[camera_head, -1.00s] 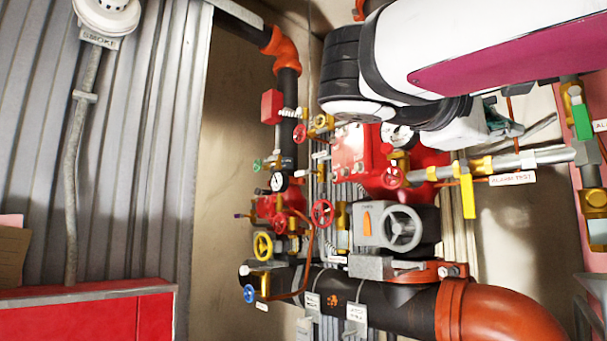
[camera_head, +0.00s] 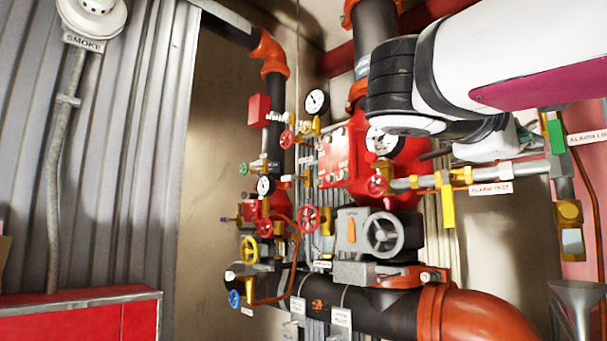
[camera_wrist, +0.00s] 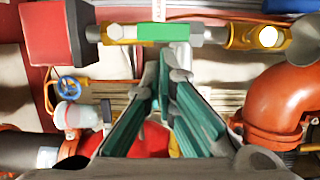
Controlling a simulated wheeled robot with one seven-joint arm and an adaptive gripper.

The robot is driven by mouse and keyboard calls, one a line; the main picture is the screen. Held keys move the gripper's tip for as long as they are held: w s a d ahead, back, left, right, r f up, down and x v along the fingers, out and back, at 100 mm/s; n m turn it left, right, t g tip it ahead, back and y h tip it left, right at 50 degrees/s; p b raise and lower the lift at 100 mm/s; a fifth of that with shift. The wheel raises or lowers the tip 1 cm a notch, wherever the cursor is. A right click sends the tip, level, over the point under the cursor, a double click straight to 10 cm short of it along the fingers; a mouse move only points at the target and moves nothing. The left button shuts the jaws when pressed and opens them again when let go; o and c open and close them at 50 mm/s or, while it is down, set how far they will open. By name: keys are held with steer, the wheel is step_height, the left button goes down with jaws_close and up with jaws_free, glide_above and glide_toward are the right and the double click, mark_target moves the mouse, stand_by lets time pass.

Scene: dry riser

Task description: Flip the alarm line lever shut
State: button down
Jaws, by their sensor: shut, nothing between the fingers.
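The alarm line lever (camera_head: 556,136) is a green handle at the right of the head view, beside a label reading ALARM LI, partly cut off. It lies along its pipe. In the wrist view the green lever (camera_wrist: 162,31) lies lengthwise on a horizontal-looking pipe near the top. My gripper (camera_wrist: 172,72) has teal fingers, shut and empty, pointing toward the lever from below it in that view. I cannot tell whether a fingertip touches it; a gap seems to show. In the head view my gripper (camera_head: 524,136) is mostly hidden by my wrist, just left of the lever.
The yellow ALARM TEST lever (camera_head: 447,203) hangs below its pipe. A pressure gauge (camera_head: 383,140) and red valve body (camera_head: 345,158) stand left of my arm. A grey funnel (camera_head: 577,298) is at lower right. In the wrist view an orange elbow (camera_wrist: 283,95) is at right.

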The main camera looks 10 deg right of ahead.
mark_target(559, 144)
steer(key=shift+s+d+f+n+h, duration=0.15)
steer(key=shift+s+n, duration=0.05)
steer(key=shift+n, duration=0.35)
steer(key=shift+s+d+f+n+h, duration=0.1)
steer(key=shift+s+f+n+h, duration=0.05)
steer(key=shift+n, duration=0.4)
steer(key=n+p, duration=0.1)
steer(key=n, duration=0.1)
steer(key=s+d+n+t+p, duration=0.1)
steer(key=n, duration=0.1)
steer(key=s+f+n+p, duration=0.1)
steer(key=n, duration=0.1)
steer(key=shift+s+d+n+t+h, duration=0.2)
steer(key=shift+d+n+t+h, duration=0.1)
steer(key=shift+d, duration=0.1)
steer(key=s+d+n+t+p, duration=0.1)
steer(key=n+p, duration=0.1)
steer(key=n, duration=0.1)
steer(key=s+r+n+t+p, duration=0.1)
steer(key=n+p, duration=0.1)
steer(key=n, duration=0.2)
steer(key=s+d+n+t+y+p, duration=0.1)
steer(key=n, duration=0.2)
steer(key=shift+s+d+r+n+t+p, duration=0.2)
steer(key=shift+d+n+t+p, duration=0.1)
steer(key=shift+n+p, duration=0.1)
steer(key=shift+r, duration=0.1)
